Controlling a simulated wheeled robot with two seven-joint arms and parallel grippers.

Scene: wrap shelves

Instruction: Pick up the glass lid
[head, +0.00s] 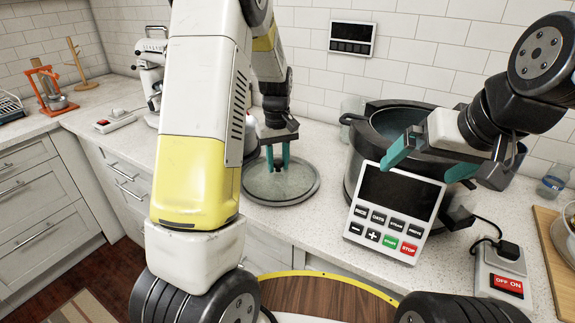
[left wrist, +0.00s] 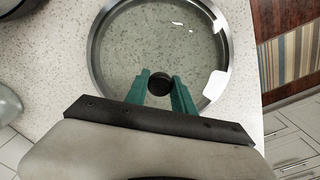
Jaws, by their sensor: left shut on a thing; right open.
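The glass lid (head: 262,187) is a round clear disc with a dark metal rim, lying flat on or just above the speckled counter in the head view. In the left wrist view the lid (left wrist: 130,50) fills the upper middle, and its black knob (left wrist: 160,84) sits between the green fingers. My left gripper (head: 277,164) points down over the lid, shut on the knob. My right gripper (head: 428,160) is open and empty, above the cooker's control panel at the right. I cannot tell whether the lid touches the counter.
A dark cooker pot (head: 378,131) with a control panel (head: 392,213) stands right of the lid. A power outlet box (head: 503,267) with a cord is at the right.

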